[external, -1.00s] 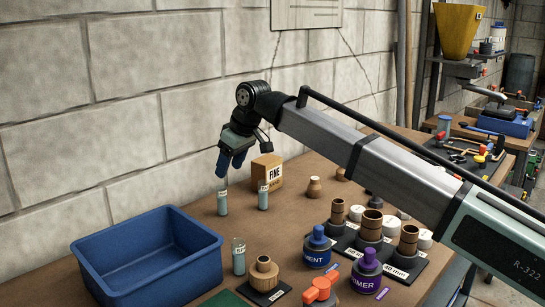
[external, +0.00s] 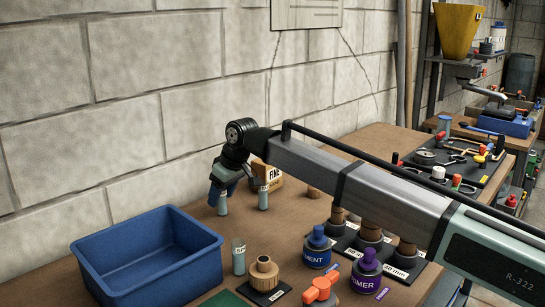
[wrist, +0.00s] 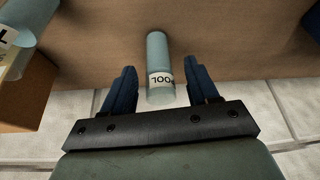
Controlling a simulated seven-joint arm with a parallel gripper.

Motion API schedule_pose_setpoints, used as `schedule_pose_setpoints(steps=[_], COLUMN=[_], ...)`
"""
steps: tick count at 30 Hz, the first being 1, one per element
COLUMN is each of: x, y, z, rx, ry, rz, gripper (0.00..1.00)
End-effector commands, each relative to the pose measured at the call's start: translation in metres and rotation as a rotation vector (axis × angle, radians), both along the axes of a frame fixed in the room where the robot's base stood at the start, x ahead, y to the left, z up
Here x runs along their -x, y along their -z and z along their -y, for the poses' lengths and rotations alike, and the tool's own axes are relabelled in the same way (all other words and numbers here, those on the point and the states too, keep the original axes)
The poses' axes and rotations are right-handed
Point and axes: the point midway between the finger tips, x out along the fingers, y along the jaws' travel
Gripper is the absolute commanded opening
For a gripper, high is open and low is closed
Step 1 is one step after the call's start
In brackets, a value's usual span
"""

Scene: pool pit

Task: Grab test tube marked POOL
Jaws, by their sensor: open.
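The test tube marked POOL is a pale grey-green cylinder with a white label; it shows upside down in the wrist view (wrist: 158,55), between my two dark blue fingers. My gripper (wrist: 162,70) is open, one finger on each side of the tube, with gaps between. In the external view my gripper (external: 221,190) is low over this tube (external: 223,209), hiding its top. A second tube (external: 263,202) stands to the right, and a third tube (external: 238,260) stands nearer the camera.
A FINE box (external: 268,174) stands behind the second tube, close to my gripper. A blue bin (external: 150,225) is at the left. A wooden ring piece (external: 263,268), a blue jar (external: 318,248) and a purple jar (external: 367,270) are in front. The block wall is close behind.

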Motion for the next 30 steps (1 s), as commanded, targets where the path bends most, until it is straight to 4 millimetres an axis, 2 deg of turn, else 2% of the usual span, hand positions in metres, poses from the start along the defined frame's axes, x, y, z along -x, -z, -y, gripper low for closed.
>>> schedule_pose_setpoints(steps=[8,25,30], x=[-0.0011,-0.0011,-0.0011], y=[0.0041,0.0040,0.0039], z=[-0.0016,-0.0014,-0.0015], rx=[-0.001,-0.001,-0.001], ry=[0.000,0.000,0.000], rz=[0.001,0.001,0.001], gripper=[0.59,0.04,0.04])
